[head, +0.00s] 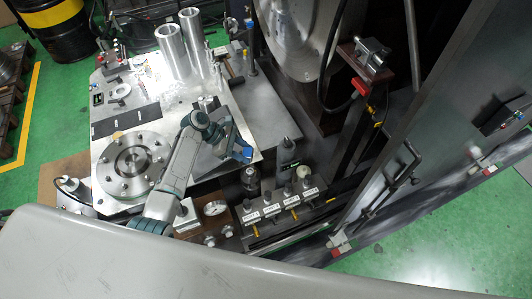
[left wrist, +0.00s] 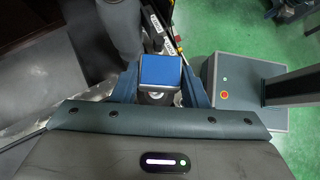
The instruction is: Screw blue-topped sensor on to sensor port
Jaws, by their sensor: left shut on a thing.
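The blue-topped sensor (left wrist: 160,70) shows in the left wrist view as a square blue cap with a grey metal body below. My left gripper (left wrist: 158,88) is shut on it, one blue finger on each side. In the head view the left gripper (head: 236,148) is over the right edge of the metal worktable, with the blue cap (head: 247,153) at its tip. The sensor's lower end is hidden. My right gripper is not in view.
The worktable (head: 190,101) carries a bolted round flange (head: 133,160) and two upright metal cylinders (head: 172,50).

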